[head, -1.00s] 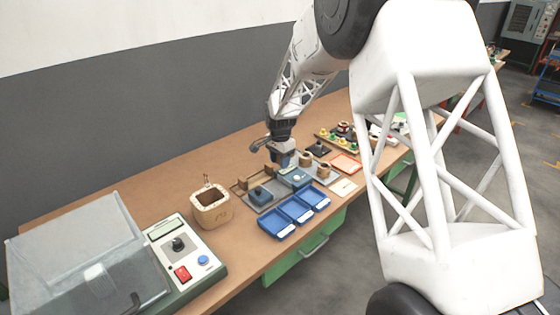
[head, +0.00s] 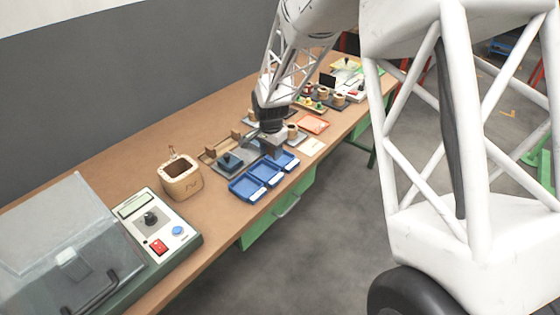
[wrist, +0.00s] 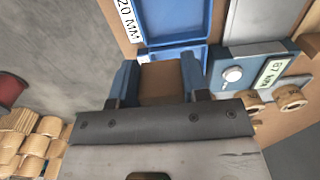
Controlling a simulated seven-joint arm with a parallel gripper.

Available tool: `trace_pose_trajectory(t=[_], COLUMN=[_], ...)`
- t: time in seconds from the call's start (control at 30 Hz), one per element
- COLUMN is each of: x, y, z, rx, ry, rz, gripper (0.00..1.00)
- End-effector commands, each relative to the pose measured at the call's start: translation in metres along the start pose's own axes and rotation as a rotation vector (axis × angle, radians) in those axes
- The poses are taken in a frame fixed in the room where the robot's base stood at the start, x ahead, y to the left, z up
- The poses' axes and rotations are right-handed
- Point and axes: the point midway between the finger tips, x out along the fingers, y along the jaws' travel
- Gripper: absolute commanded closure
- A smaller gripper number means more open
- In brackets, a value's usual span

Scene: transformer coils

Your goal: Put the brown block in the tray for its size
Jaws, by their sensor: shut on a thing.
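My gripper (head: 271,150) is shut on the brown block (wrist: 161,82), which shows between its two blue-grey fingers in the wrist view. In the head view the gripper hides the block. Three blue trays stand in a row: a near-left one (head: 236,195), a middle one (head: 256,180) and a far-right one (head: 293,167). The gripper is above the far part of this row. In the wrist view a blue tray (wrist: 180,22) lies just beyond the block, with a white label that reads "20 MM". Whether the block touches a tray cannot be told.
A blue gauge (wrist: 262,72) with a readout like "87 MM" lies beside the tray. A wooden pot (head: 181,183) and a control box (head: 158,228) stand to the left. The bench's front edge is close to the trays.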

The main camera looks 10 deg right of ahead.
Motion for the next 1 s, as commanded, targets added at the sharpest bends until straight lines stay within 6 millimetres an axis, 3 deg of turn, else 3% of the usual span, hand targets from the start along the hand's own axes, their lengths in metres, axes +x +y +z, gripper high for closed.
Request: trace_pose_trajectory(t=[0.03, 0.2, 0.4, 0.6, 1.0], x=[0.003, 0.012, 0.021, 0.024, 0.025], y=[0.016, 0.058, 0.093, 0.106, 0.107], z=[0.004, 0.018, 0.031, 0.036, 0.036], rx=[0.002, 0.001, 0.000, 0.000, 0.000], ry=[-0.001, -0.001, -0.001, 0.000, 0.000], rz=[0.001, 0.001, 0.001, 0.000, 0.000], gripper=[0.85, 0.85, 0.85, 0.85, 0.85])
